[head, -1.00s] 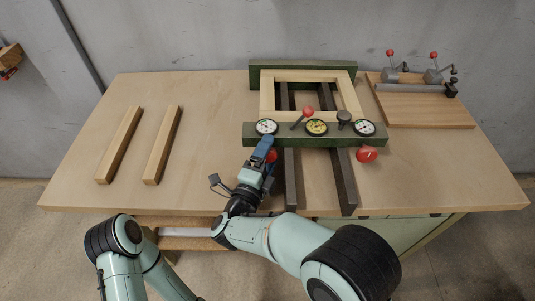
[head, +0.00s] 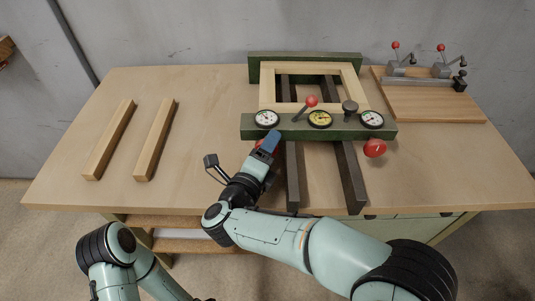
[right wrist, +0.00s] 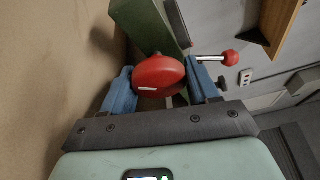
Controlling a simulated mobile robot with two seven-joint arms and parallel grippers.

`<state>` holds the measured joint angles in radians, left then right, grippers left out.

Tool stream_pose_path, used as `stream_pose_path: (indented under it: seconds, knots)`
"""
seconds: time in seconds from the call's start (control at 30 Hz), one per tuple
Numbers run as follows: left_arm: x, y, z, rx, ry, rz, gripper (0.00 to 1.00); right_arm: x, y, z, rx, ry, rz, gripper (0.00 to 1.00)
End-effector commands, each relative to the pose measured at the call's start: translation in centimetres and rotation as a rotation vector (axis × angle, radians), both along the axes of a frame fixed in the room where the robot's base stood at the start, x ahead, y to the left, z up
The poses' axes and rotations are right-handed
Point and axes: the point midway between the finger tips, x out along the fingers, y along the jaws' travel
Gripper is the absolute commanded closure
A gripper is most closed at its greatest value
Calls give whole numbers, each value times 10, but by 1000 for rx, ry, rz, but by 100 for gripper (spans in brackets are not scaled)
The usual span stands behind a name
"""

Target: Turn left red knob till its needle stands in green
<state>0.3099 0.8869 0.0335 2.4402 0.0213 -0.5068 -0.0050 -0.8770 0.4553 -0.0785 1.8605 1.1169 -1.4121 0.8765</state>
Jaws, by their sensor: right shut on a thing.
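The left red knob (right wrist: 158,76) sits between the two blue fingers of my right gripper (right wrist: 163,84) in the right wrist view, and the gripper is shut on it. A white mark shows on the knob's face. In the head view my right gripper (head: 268,143) covers most of this knob at the front of the green beam (head: 291,127). The left gauge (head: 266,119), with a white dial, is just above the knob. Its needle is too small to read against the coloured zones. My left gripper is out of view; only part of the left arm shows.
A yellow gauge (head: 319,119) and a right white gauge (head: 372,119) share the beam. A red-tipped lever (head: 311,101) and black knob (head: 350,107) stand there too. The right red knob (head: 375,148) is free. Two wooden strips (head: 155,140) lie left on the table.

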Motion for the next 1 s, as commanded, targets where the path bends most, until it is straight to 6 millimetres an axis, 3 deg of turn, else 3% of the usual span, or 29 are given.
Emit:
stream_pose_path:
  seconds: [0.37,0.4,0.47,0.8,1.0]
  knots:
    - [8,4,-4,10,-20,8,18,0,0,-1,55,5,-2,71]
    - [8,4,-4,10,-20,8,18,0,0,-1,55,5,-2,37]
    - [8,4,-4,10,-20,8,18,0,0,-1,54,5,-2,19]
    - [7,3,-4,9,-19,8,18,-2,1,0,54,4,0,19]
    - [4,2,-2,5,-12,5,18,-27,12,4,53,3,4,19]
